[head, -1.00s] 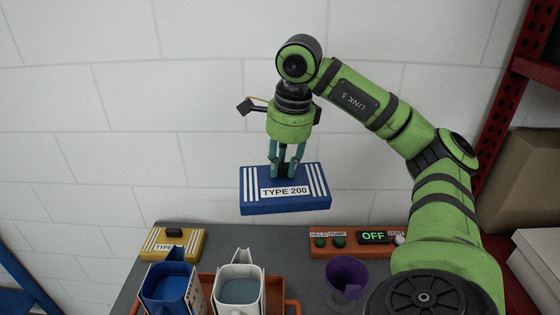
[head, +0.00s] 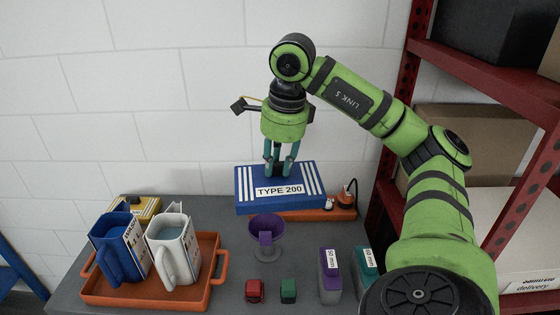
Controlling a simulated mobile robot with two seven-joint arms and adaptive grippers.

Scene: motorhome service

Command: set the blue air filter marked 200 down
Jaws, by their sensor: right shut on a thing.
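The blue air filter (head: 252,201) has white stripes and a white label reading TYPE 200. It is in the middle of the head view, level, at the back of the grey table. My right gripper (head: 280,168) points down from above and is shut on the top of the filter. The filter hides most of an orange panel (head: 322,214) behind or below it; I cannot tell whether the filter touches the panel or the table. My left gripper is not in view.
An orange tray (head: 205,298) holds a blue jug (head: 118,250) and a white jug (head: 178,247). A yellow filter (head: 149,208) is behind them. A purple funnel (head: 266,232) stands before the blue filter. Small red (head: 254,291) and green (head: 288,291) blocks, a purple box (head: 329,275) and a teal box (head: 366,268) are nearer.

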